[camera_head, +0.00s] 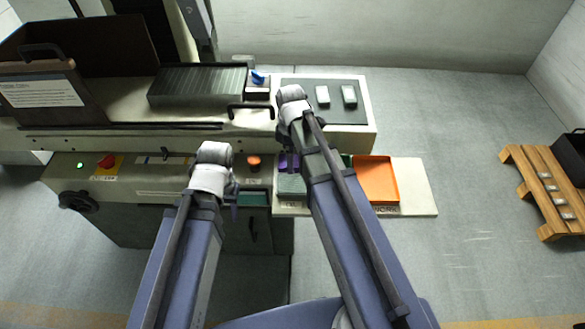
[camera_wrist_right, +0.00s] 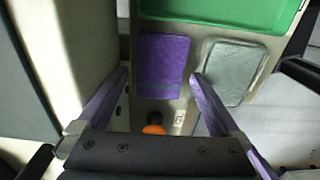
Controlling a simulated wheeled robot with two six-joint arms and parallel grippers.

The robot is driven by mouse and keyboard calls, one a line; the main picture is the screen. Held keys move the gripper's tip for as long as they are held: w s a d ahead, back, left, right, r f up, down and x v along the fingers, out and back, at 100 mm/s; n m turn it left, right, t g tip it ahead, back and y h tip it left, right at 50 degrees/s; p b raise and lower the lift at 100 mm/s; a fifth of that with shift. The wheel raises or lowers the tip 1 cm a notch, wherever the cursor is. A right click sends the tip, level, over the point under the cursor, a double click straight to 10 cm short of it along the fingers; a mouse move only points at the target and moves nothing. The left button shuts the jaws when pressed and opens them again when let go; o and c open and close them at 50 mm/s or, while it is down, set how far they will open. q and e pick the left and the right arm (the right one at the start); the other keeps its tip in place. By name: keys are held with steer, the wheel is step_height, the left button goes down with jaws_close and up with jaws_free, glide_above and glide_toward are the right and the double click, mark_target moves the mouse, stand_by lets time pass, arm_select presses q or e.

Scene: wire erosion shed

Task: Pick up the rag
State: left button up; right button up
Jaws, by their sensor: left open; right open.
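A flat purple folded cloth, which looks like the rag (camera_wrist_right: 163,62), lies on the pale shelf between the open fingers of my right gripper (camera_wrist_right: 159,76) in the right wrist view. The fingers are apart and hold nothing; their height above the cloth is hard to judge. In the head view a bit of purple (camera_head: 283,163) shows beside my right arm, which hides most of that spot and the right gripper. My left gripper (camera_head: 232,192) is open and empty in front of the machine panel, left of the shelf, partly hidden by its wrist.
A grey-green pad or shallow tray (camera_wrist_right: 234,72) lies beside the cloth, and a green tray (camera_wrist_right: 220,12) lies beyond. An orange tray (camera_head: 376,180) sits farther right on the shelf. The machine bed edge (camera_head: 340,137) rises behind. A pallet (camera_head: 540,190) stands at right; floor between is clear.

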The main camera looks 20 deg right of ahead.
steer(key=shift+f, duration=0.7)
arm_select(q)
steer(key=shift+f, duration=0.65)
arm_select(e)
steer(key=shift+r, duration=0.1)
steer(key=c, duration=1.3)
arm_select(q)
steer(key=shift+r, duration=0.1)
step_height(320, 180, up, 10)
steer(key=p, duration=0.9)
steer(key=shift+p, duration=0.4)
arm_select(e)
step_height(320, 180, up, 10)
